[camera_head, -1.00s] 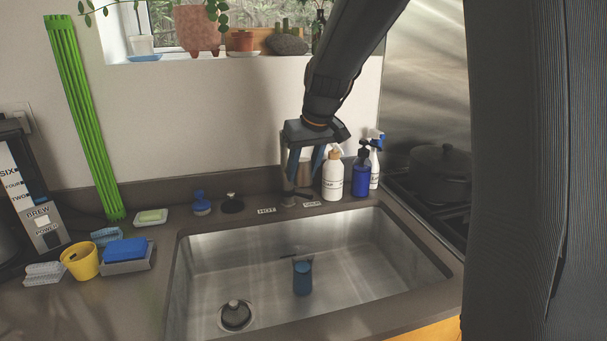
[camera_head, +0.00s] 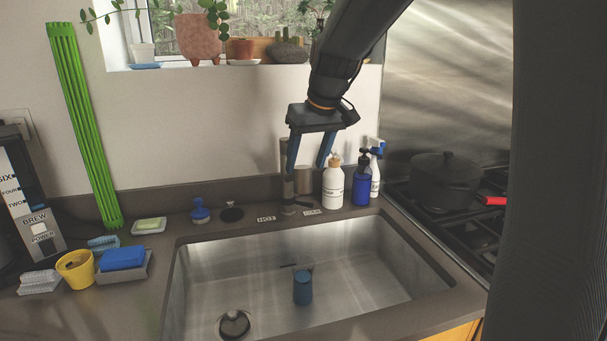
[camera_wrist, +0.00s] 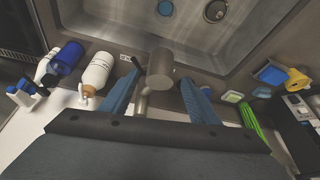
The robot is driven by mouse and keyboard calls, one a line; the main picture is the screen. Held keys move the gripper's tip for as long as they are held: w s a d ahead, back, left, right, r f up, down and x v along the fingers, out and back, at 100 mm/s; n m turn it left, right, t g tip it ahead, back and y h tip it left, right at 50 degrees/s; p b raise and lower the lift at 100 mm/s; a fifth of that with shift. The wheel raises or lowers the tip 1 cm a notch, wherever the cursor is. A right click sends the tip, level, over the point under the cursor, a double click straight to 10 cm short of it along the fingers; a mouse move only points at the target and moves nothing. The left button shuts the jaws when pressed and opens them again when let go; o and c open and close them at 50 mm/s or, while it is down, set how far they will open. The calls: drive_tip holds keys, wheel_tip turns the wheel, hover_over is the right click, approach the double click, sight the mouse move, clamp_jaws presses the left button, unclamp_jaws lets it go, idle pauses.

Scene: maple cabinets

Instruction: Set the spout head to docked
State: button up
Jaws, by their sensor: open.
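The faucet shows in the wrist view as a grey metal neck (camera_wrist: 143,98) with a wide cylindrical spout head (camera_wrist: 160,64) at its end, over the sink edge. In the head view, the faucet's upright (camera_head: 288,188) stands behind the sink and is partly hidden by a finger. A short tan-grey cylinder, which looks like the spout head (camera_head: 303,181), shows between the fingers. My gripper (camera_head: 306,171) is open and empty above the back of the sink. In the wrist view, its blue fingers (camera_wrist: 159,86) lie on either side of the faucet. I cannot tell whether they touch it.
A white soap bottle (camera_head: 333,186), a blue pump bottle (camera_head: 361,182) and a spray bottle (camera_head: 376,172) stand close right of the faucet. A black pot (camera_head: 444,182) is on the stove at right.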

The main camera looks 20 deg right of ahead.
drive_tip(key=shift+v, duration=1.4)
drive_tip(key=s+f+m+g+h, duration=0.1)
drive_tip(key=s+f+m+g, duration=0.1)
drive_tip(key=s+f, duration=2)
drive_tip(key=shift+s+a+f+g, duration=0.25)
drive_tip(key=shift+a+f+g, duration=0.2)
drive_tip(key=shift+g, duration=0.15)
